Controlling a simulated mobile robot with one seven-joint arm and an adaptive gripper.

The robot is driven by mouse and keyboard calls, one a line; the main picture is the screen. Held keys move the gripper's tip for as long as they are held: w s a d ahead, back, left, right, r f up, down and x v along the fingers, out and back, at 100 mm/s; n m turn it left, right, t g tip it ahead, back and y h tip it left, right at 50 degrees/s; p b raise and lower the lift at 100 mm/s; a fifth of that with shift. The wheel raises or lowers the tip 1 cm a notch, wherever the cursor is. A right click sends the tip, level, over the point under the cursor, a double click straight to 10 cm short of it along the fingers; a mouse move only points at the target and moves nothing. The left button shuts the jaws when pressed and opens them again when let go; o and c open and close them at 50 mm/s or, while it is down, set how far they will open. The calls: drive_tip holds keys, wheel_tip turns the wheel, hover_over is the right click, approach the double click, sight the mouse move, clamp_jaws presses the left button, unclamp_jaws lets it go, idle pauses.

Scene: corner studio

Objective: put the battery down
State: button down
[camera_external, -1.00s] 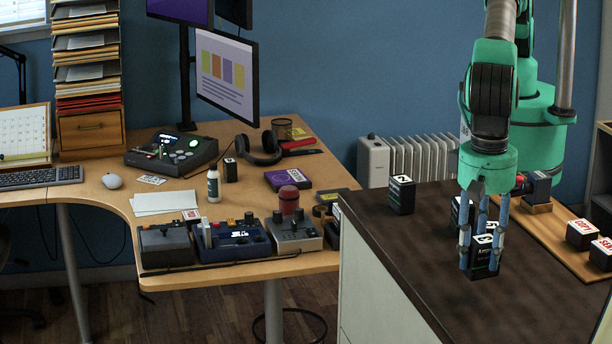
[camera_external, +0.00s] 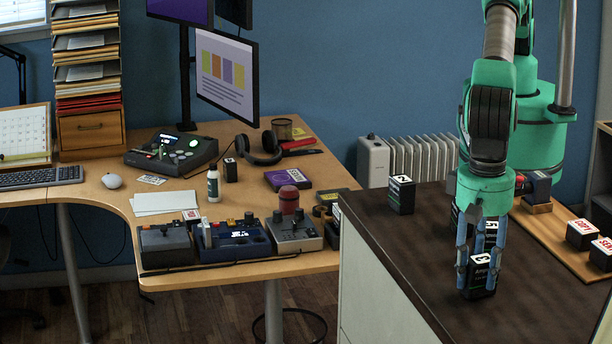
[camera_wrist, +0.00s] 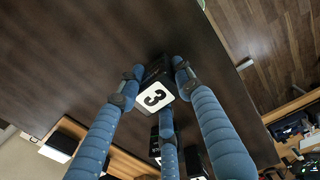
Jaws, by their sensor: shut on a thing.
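The battery (camera_external: 479,282) is a black box with a white label marked 3 on top. My gripper (camera_external: 478,270) has its blue fingers shut around it at the dark countertop (camera_external: 400,262). The battery's base is low at the countertop, but I cannot tell whether it touches. In the wrist view the labelled battery top (camera_wrist: 154,97) sits between the blue fingers (camera_wrist: 152,80) of my gripper, and much of its body is hidden.
A similar black box marked 2 (camera_external: 401,197) stands at the countertop's far left edge. Another labelled box (camera_external: 491,228) is partly hidden behind my fingers. A wooden board (camera_external: 556,233) with red-lettered boxes (camera_external: 581,235) lies at right. The front countertop is clear.

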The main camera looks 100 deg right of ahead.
sight(477, 259)
drive_tip(key=shift+f, duration=0.1)
drive_tip(key=c, duration=1.2)
unclamp_jaws()
wheel_tip(477, 259, up, 12)
drive_tip(key=shift+r+b, duration=0.1)
drive_tip(key=shift+b, duration=0.7)
drive_tip(key=shift+w, duration=0.1)
